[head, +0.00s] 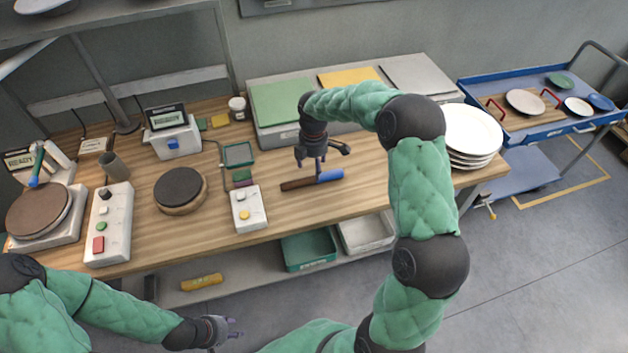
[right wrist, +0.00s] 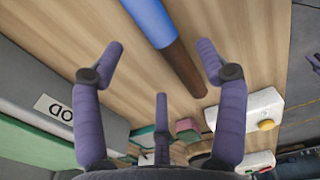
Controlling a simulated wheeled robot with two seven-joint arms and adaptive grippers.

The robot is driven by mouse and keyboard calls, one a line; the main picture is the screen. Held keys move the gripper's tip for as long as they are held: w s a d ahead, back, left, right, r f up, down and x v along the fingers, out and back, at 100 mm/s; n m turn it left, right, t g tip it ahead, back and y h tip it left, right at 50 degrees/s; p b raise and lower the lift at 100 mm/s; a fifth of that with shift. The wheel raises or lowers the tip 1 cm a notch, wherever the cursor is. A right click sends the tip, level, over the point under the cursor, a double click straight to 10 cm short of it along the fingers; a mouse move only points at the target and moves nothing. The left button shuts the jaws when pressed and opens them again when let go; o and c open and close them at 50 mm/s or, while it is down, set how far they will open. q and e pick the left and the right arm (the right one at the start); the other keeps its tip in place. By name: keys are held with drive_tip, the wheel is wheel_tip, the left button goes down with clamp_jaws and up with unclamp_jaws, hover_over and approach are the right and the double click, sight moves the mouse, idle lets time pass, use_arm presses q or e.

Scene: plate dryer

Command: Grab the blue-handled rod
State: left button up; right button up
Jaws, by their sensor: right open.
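The blue-handled rod (head: 312,181) lies on the wooden bench near its front edge, with a brown shaft at the left and a blue handle at the right. In the right wrist view the rod (right wrist: 166,40) runs from the top toward the white button box, its blue handle cut off by the frame's top. My right gripper (head: 312,163) is open and empty, pointing down just above and behind the rod. In the right wrist view its fingers (right wrist: 160,60) are spread, with the rod beyond them. My left gripper (head: 230,333) is low in front of the bench, away from the rod; its fingers are small.
A white button box (head: 249,209) stands left of the rod. A dark round plate (head: 180,189) is further left. Grey stands with green and yellow tops (head: 283,101) line the back. Stacked white plates (head: 472,133) stand at the right. Bare wood surrounds the rod.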

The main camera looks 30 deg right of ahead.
sight(312, 180)
wheel_tip(312, 180, down, 5)
drive_tip(key=shift+s+a+r+b, duration=0.1)
drive_tip(key=shift+r+b, duration=0.05)
drive_tip(key=shift+b, duration=0.5)
drive_tip(key=c, duration=1.4)
